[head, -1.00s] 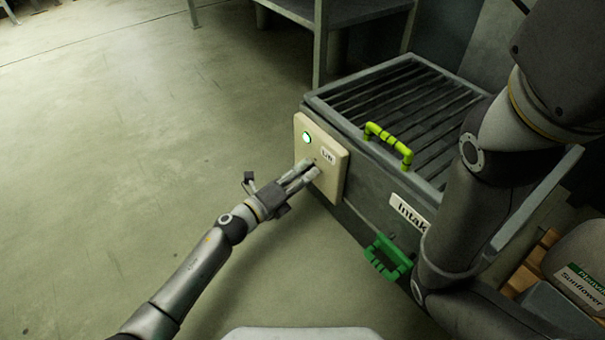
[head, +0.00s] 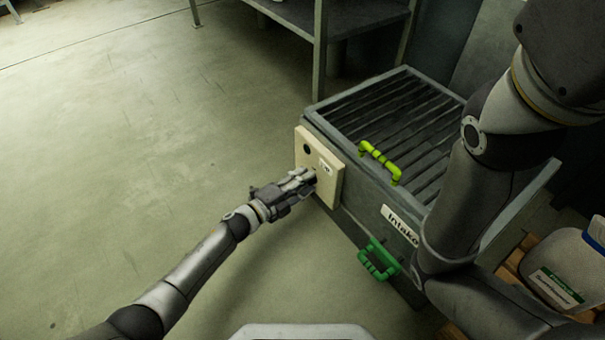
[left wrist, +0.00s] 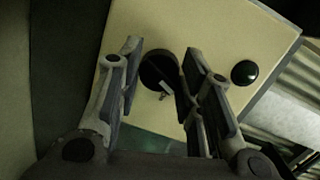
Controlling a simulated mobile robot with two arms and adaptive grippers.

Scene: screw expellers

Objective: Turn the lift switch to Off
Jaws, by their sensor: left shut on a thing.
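The cream lift panel (head: 332,186) is on the left side of the grey intake box. Its small label is partly covered by my gripper. The round lamp (head: 307,150) on it is dark; it also shows dark in the left wrist view (left wrist: 244,73). The black round lift switch (left wrist: 157,70) sits between my left fingers, with a pale mark on it. My left gripper (head: 308,180) is at the panel, shut on the switch; its fingers stand on either side of it in the left wrist view (left wrist: 162,60). My right gripper is out of view.
The intake box (head: 350,215) has a slatted top, a yellow-green handle (head: 380,161) and a green handle (head: 378,258). A metal shelf (head: 319,60) stands behind. A labelled sack (head: 565,265) is at the right. The floor at left is clear.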

